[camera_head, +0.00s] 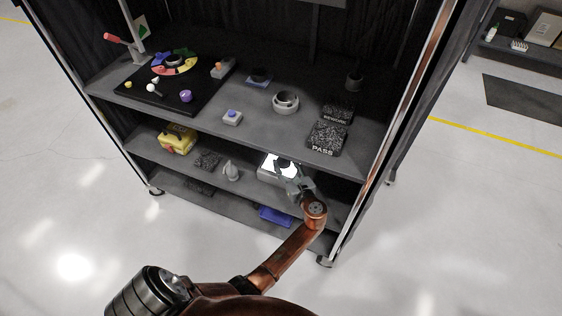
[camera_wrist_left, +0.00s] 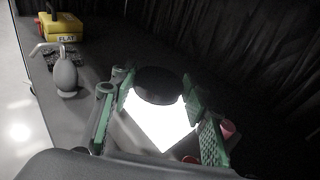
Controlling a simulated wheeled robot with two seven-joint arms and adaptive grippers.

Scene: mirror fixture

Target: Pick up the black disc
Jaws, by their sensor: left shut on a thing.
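The black disc (camera_wrist_left: 160,82) sits between the green fingertips of my left gripper (camera_wrist_left: 158,92) in the left wrist view. The fingers are shut on its two sides. Behind and below the disc is a bright white lit panel (camera_wrist_left: 165,125). In the head view my left gripper (camera_head: 288,176) reaches into the middle shelf, and the disc (camera_head: 283,162) is a small dark shape in front of the lit panel (camera_head: 268,168). I cannot tell whether the disc still touches the panel. My right gripper is not in view.
On the middle shelf are a grey bulb-shaped bottle (camera_head: 230,171), a dark textured pad (camera_head: 207,160) and a yellow box (camera_head: 177,139). The upper shelf (camera_head: 200,133) is close above my gripper. A blue tray (camera_head: 276,216) lies on the bottom shelf. The right-hand post (camera_head: 352,228) is near my arm.

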